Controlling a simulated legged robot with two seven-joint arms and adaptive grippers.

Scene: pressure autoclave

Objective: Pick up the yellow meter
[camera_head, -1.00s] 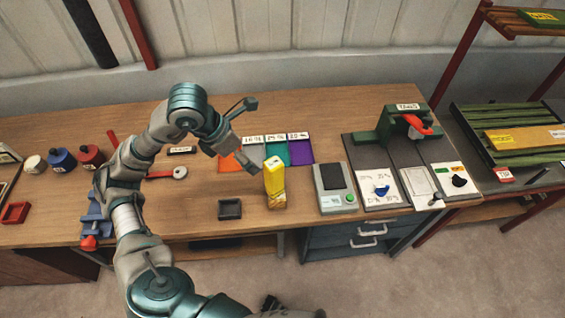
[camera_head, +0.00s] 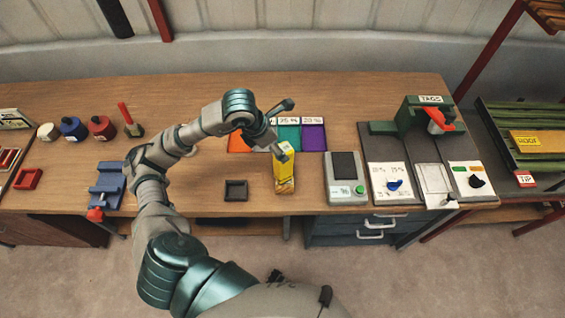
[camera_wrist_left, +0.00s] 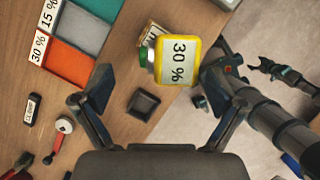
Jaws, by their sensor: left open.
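The yellow meter (camera_head: 285,173) stands upright near the front edge of the wooden bench, left of a grey scale. In the left wrist view the meter (camera_wrist_left: 191,84) shows a pale face reading "30 %", ahead of the fingers and slightly right of centre. My left gripper (camera_head: 286,128) is above and just behind the meter, with one finger overlapping its top in the head view. In the wrist view my left gripper (camera_wrist_left: 163,85) has its fingers spread wide with nothing between them. Contact with the meter cannot be told.
A small dark tray (camera_head: 236,190) lies left of the meter. The grey scale (camera_head: 346,178) stands close on its right. Coloured mats (camera_head: 313,137) lie behind. A blue vise (camera_head: 107,185) and several bottles are at left; a green tag press (camera_head: 425,117) is at right.

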